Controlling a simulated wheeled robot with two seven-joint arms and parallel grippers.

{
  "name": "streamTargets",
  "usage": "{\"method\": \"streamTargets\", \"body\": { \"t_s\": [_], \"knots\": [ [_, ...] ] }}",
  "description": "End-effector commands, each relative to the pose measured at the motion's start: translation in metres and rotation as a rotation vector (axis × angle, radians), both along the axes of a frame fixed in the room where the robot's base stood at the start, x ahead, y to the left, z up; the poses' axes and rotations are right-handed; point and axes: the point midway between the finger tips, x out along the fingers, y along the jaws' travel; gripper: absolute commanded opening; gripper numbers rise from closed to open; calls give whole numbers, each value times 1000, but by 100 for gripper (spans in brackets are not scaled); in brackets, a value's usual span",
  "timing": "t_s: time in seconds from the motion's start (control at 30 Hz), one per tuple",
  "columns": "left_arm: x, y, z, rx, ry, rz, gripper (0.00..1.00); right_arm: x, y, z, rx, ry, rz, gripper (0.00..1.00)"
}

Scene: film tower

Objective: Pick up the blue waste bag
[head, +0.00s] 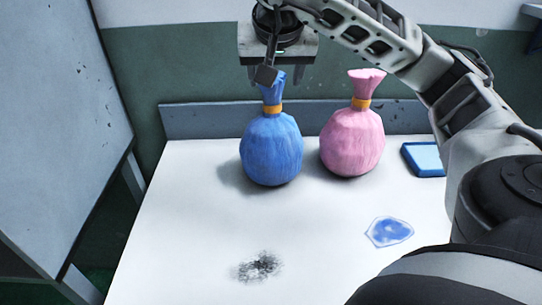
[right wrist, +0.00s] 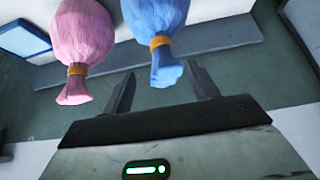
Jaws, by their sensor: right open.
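The blue waste bag (head: 270,149) stands upright on the white table, its neck tied with an orange band. My right gripper (head: 276,78) is above it, open, with the bag's gathered top near the fingers. In the right wrist view, the blue bag (right wrist: 158,22) shows with its top between the two open fingers of the right gripper (right wrist: 163,88), apart from both as far as I can see. My left gripper is not in view.
A pink bag (head: 352,142) with an orange band stands right of the blue one. A blue tray (head: 424,159) lies at the right. A blue stain (head: 389,232) and a dark smudge (head: 258,267) mark the white table (head: 180,220). A grey panel (head: 60,110) stands at left.

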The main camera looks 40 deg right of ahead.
Motion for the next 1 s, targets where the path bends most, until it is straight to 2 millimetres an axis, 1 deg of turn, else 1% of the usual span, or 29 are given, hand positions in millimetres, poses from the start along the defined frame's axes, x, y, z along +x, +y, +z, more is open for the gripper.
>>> {"method": "streamTargets", "body": {
  "t_s": [0.03,0.1,0.13,0.2,0.4,0.6,0.7,0.8,1.0],
  "knots": [
    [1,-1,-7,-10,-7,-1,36,5,-3,-18,3,5,-1,60],
    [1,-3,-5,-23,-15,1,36,10,-8,-26,3,4,-1,60],
    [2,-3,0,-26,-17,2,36,12,-10,-26,1,5,-2,60],
    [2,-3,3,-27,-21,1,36,15,-13,-32,2,4,-2,60],
    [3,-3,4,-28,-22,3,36,21,-17,-42,2,1,0,60],
    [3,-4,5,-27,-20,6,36,32,-26,-68,2,5,0,60],
    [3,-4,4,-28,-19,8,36,37,-30,-78,3,3,0,60],
    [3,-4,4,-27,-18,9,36,40,-32,-83,3,0,1,60],
    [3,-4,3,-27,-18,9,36,40,-32,-83,3,-1,2,60]
  ]
}}
